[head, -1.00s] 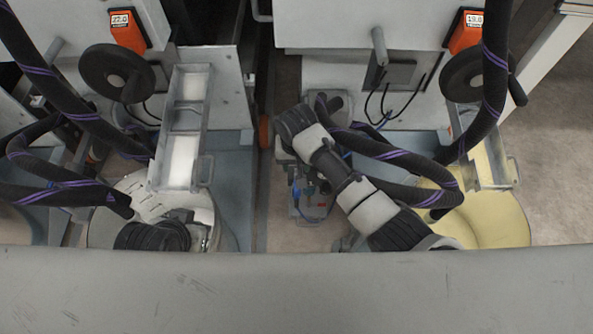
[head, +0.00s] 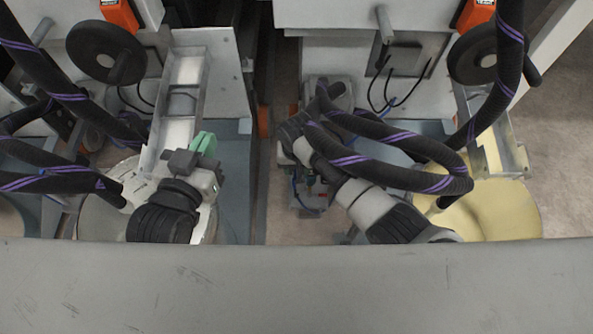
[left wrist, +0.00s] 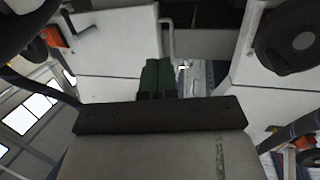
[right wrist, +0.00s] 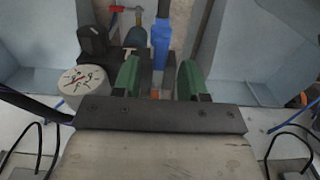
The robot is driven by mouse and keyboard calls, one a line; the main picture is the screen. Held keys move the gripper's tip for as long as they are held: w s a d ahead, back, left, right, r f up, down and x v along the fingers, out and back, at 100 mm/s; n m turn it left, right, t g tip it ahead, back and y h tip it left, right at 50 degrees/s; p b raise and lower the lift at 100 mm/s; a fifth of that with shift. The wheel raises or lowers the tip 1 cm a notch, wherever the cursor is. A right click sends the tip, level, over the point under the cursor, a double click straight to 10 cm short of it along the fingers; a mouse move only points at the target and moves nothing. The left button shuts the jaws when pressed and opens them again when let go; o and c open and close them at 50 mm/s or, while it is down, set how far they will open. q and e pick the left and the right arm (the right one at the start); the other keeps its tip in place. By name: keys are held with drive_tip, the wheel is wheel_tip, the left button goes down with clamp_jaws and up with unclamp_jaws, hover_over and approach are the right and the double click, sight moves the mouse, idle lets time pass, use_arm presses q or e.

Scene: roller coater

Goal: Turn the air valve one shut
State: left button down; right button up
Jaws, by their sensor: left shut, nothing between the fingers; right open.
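In the right wrist view, a blue lever-like handle (right wrist: 160,45) stands just beyond and between the fingertips of my right gripper (right wrist: 158,78). That gripper is open, and I cannot tell whether it touches the handle. A teal part (right wrist: 135,38) and a red handle (right wrist: 117,18) show to the left of it. I cannot tell which part is air valve one. In the head view, hoses and my right arm largely hide the right gripper and the valve area. My left gripper (head: 204,145) is shut and empty beside the left metal trough; its closed green fingers show in the left wrist view (left wrist: 157,78).
Black hoses with purple stripes (head: 400,140) loop over my right arm. Metal troughs (head: 180,100) stand over a white bucket and a yellow bucket (head: 495,205). Black handwheels (head: 106,52) are on the machine fronts. A round white-topped part (right wrist: 82,85) sits left of my right gripper.

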use_arm(q)
drive_tip(key=shift+w+d+r+t+h+b, duration=0.1)
drive_tip(key=shift+r+t+h+b, duration=0.1)
drive_tip(key=shift+r+t, duration=0.35)
drive_tip(key=shift+w+d+r+t+h+b, duration=0.1)
drive_tip(key=shift+d+r+t+h, duration=0.1)
drive_tip(key=shift+r+t, duration=0.35)
drive_tip(key=shift+w+d+r+t+h+b, duration=0.1)
drive_tip(key=shift+r+t+h, duration=0.1)
drive_tip(key=shift+r+t, duration=0.3)
use_arm(e)
drive_tip(key=shift+f, duration=1.05)
use_arm(q)
drive_tip(key=shift+r, duration=0.1)
use_arm(e)
clamp_jaws()
